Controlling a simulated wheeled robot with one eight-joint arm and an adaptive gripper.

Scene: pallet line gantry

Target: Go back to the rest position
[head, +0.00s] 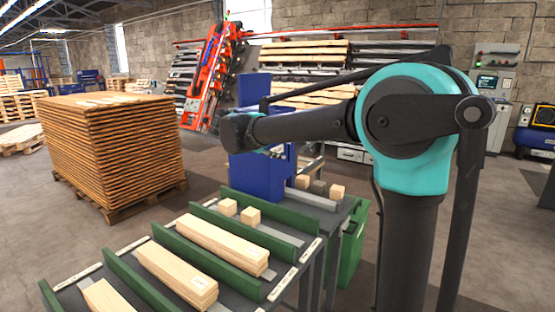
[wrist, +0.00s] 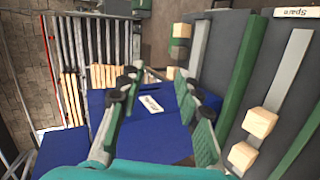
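My gripper (wrist: 156,82) shows in the wrist view with its two green-padded fingers spread apart. Nothing is between them; the blue machine (wrist: 150,125) with a white label lies beyond. In the head view my arm reaches left, with its wrist end in front of the upper part of the blue machine (head: 250,178). The fingers cannot be made out in that view.
A bench with green dividers (head: 240,232) holds planks (head: 222,244) and small wooden blocks (head: 250,214). More blocks (head: 337,192) sit behind. A tall plank stack (head: 115,150) stands left. A green bin (head: 352,245) stands beside the bench. Floor between stack and racks is clear.

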